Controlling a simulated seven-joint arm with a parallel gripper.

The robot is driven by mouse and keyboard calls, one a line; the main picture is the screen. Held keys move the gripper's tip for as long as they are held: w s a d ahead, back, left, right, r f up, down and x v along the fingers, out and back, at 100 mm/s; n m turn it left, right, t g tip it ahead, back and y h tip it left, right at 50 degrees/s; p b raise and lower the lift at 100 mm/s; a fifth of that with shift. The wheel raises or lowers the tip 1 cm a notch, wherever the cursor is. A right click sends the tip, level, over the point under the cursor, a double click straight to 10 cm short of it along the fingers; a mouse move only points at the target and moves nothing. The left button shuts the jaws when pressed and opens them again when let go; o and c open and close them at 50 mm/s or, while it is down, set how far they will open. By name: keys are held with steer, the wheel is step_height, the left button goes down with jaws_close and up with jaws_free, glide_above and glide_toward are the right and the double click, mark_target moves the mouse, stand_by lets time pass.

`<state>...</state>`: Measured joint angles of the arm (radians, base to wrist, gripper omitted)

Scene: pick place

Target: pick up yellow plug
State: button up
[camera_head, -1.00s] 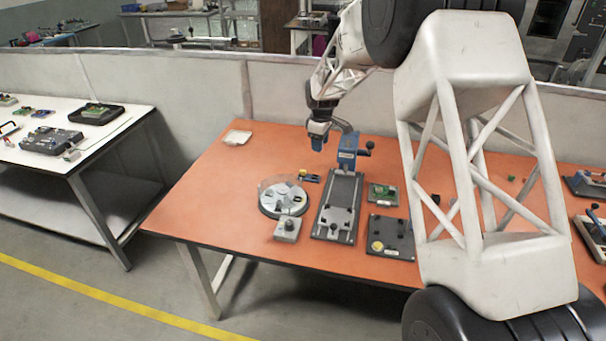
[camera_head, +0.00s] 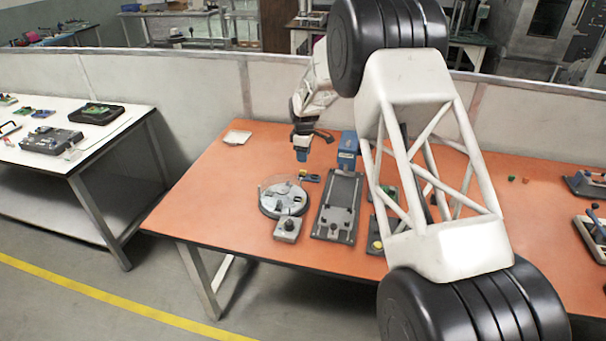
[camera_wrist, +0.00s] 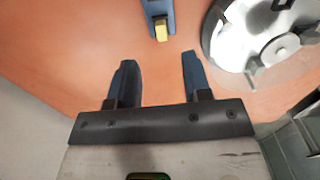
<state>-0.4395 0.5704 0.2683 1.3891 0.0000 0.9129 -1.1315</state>
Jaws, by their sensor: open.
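The yellow plug (camera_wrist: 161,30) shows in the wrist view at the top, at the near end of a blue holder (camera_wrist: 157,8). In the head view the plug (camera_head: 303,174) is a tiny yellow spot beside the round clear-covered dial. My gripper (camera_wrist: 156,60) is open and empty in the wrist view, its two blue fingers spread apart. The plug lies beyond the fingertips, a little right of midway between them, and is not touched. In the head view my gripper (camera_head: 301,161) hangs above the orange table, just behind the plug.
The round dial device (camera_head: 284,198) stands close by the plug; in the wrist view it is at the upper right (camera_wrist: 268,40). A grey fixture (camera_head: 338,205) with a blue block stands to the right. A small white tray (camera_head: 237,137) sits at the table's back left. Bare orange table (camera_head: 215,185) lies left.

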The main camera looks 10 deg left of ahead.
mark_target(304, 171)
steer(key=shift+f, duration=1.15)
steer(key=shift+s+d+f, duration=0.1)
steer(key=shift+f, duration=1.2)
steer(key=shift+d+f, duration=0.1)
steer(key=shift+f, duration=1.2)
jaws_close()
